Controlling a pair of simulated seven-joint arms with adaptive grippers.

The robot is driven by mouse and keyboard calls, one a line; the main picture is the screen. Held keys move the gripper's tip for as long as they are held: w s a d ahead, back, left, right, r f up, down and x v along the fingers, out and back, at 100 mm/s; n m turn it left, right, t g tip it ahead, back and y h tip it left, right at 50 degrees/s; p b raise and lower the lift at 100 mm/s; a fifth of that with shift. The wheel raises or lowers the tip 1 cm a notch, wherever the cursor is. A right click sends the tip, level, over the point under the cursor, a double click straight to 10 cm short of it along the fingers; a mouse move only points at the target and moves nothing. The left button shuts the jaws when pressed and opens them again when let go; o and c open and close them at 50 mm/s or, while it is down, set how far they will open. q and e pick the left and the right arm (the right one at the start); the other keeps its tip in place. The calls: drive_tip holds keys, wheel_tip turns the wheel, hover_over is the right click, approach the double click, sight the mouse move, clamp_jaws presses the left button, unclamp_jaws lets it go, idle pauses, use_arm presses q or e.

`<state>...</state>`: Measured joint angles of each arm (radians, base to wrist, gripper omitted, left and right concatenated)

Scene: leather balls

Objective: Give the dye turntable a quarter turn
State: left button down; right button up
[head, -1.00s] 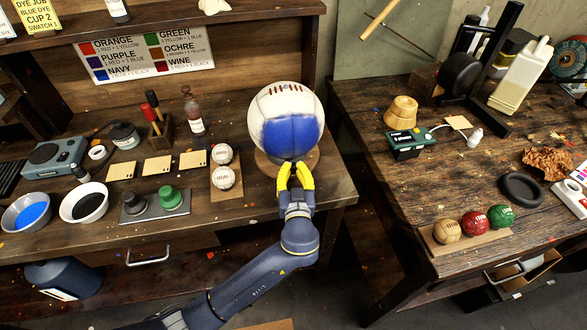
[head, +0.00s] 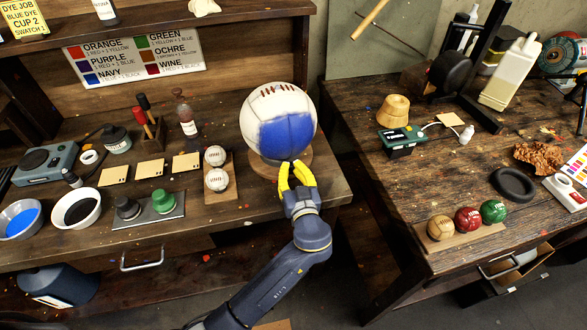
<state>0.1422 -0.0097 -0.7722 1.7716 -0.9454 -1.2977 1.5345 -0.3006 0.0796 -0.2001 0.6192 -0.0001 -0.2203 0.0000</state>
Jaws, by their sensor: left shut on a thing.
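The dye turntable (head: 258,163) is a round wooden disc near the right front of the left bench. A large white ball (head: 263,104) with laces on top and a blue-dyed patch (head: 288,136) sits on it and hides most of the disc. The blue patch faces the front, a little to the right. My left gripper (head: 292,171), with yellow fingers, is shut on the turntable's near edge just below the ball. The exact spot it grips is hidden between the fingers. My right gripper is not in view.
Two small white balls (head: 216,168) stand on a board left of the turntable. Stamps (head: 163,201), dye bowls (head: 76,208) and a bottle (head: 186,117) stand farther left. A gap separates this bench from the right bench (head: 400,215), which holds three coloured balls (head: 467,219).

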use_arm(q)
drive_tip(key=c, duration=1.6)
unclamp_jaws()
drive_tip(key=shift+w+a+r, duration=0.1)
drive_tip(key=shift+r, duration=0.2)
drive_tip(key=o, duration=0.3)
drive_tip(key=shift+f, duration=0.15)
drive_tip(key=v, duration=1.2)
